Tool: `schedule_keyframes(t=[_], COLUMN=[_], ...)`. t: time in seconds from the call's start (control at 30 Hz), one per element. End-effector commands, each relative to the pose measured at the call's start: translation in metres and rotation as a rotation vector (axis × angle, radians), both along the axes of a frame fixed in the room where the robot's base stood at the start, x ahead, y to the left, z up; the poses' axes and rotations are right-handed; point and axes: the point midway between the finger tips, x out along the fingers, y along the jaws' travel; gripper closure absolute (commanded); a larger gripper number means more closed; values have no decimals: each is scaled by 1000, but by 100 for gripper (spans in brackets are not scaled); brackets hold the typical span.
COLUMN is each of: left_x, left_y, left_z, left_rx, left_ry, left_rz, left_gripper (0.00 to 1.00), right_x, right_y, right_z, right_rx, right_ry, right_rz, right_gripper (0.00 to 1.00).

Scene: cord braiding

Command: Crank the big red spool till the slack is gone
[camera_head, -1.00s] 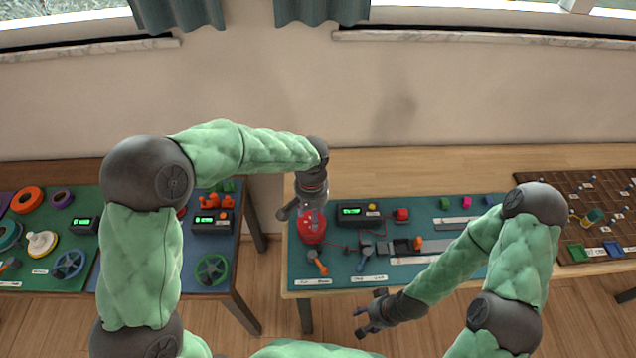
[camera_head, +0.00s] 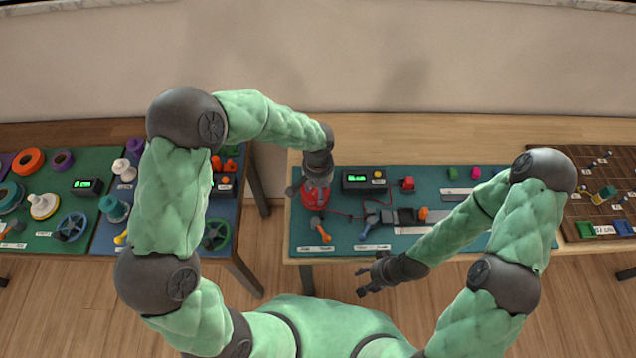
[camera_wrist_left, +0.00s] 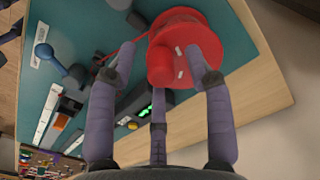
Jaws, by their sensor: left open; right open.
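The big red spool (camera_head: 314,196) stands at the left end of the teal board (camera_head: 440,178), partly hidden by my left gripper (camera_head: 304,185) above it. In the left wrist view the spool (camera_wrist_left: 178,28) lies just past my left gripper's fingers (camera_wrist_left: 165,75), which are spread open around its near side; I cannot tell whether they touch it. A red cord (camera_wrist_left: 122,50) runs from the spool across the board. An orange-handled lever (camera_head: 320,230) sits in front of the spool. My right gripper (camera_head: 366,282) is open and empty in front of the table edge.
A blue-handled lever (camera_head: 368,226) is at the front. A second table with spools and wheels is at left; a brown board (camera_head: 590,165) is at right.

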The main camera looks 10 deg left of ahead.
Motion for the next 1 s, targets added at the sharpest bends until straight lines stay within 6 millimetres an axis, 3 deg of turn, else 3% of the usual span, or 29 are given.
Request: schedule_keyframes(t=[0.4, 0.47, 0.6, 0.7, 0.73, 0.8, 1.0], left_x=[0, 0, 0, -1, -1, -1, -1], left_y=[0, 0, 0, 0, 0, 0, 0], left_z=[-7, -7, -7, -7, -7, -8, -8], left_rx=[0, 0, 0, 0, 0, 0, 0], left_ry=[0, 0, 1, 1, 2, 2, 3], left_rz=[1, 1, 0, 0, 0, 0, 0], left_gripper=[48, 62, 100, 100, 81, 100, 100], right_x=[0, 0, 0, 0, 0, 0, 0], right_y=[0, 0, 0, 0, 0, 0, 0], right_z=[-1, -1, -1, -1, -1, -1, -1], right_rx=[0, 0, 0, 0, 0, 0, 0], right_ry=[0, 0, 0, 0, 0, 0, 0], right_rz=[0, 0, 0, 0, 0, 0, 0], right_gripper=[48, 48, 48, 48, 48, 48, 48])
